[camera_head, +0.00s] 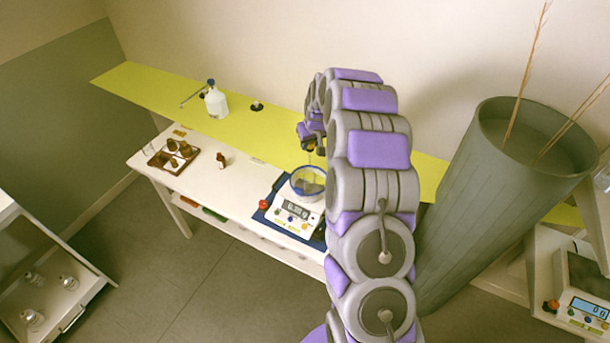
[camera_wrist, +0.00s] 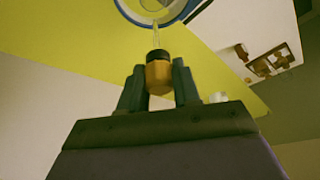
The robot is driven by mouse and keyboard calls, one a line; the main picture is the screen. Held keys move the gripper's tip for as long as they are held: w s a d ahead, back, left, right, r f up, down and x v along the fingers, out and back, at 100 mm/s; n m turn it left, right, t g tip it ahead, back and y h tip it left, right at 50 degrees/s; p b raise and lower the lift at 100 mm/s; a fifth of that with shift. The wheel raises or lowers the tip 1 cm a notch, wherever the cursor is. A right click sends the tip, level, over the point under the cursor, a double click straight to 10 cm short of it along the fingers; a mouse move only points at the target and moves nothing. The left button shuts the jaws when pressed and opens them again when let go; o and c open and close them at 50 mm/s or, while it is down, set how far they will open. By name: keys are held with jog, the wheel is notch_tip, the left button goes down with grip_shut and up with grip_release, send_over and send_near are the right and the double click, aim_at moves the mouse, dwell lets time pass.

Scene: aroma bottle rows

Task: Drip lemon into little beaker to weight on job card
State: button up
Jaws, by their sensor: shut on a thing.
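My gripper (camera_head: 313,146) is shut on a small amber bottle (camera_wrist: 158,76), which shows between the two fingers in the wrist view. Its dark neck points toward a blue-rimmed glass vessel (camera_head: 308,182). A thin pale streak runs from the neck toward the vessel; I cannot tell whether it is a dropper tip or liquid. The vessel stands on a white scale (camera_head: 292,217), below my gripper, and shows cut off in the wrist view (camera_wrist: 152,14). The scale's display (camera_head: 296,208) is lit, but its digits are too small to read surely. I cannot make out a job card.
A brown tray (camera_head: 155,163) of small bottles and a lone brown bottle (camera_head: 221,161) are on the white table (camera_head: 205,178). A white bottle (camera_head: 215,101) stands on the yellow-green ledge (camera_head: 150,91). A tall grey vase (camera_head: 490,190) and another scale (camera_head: 583,292) are at right.

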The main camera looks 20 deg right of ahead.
jog(key=shift+f, duration=0.15)
jog(key=shift+f+b, duration=0.35)
jog(key=shift+f, duration=1.5)
jog(key=shift+o, duration=0.3)
jog(key=c, duration=0.4)
jog(key=shift+c, duration=0.2)
jog(key=o, duration=0.4)
jog(key=shift+r+p, duration=0.55)
jog(key=shift+r, duration=1.5)
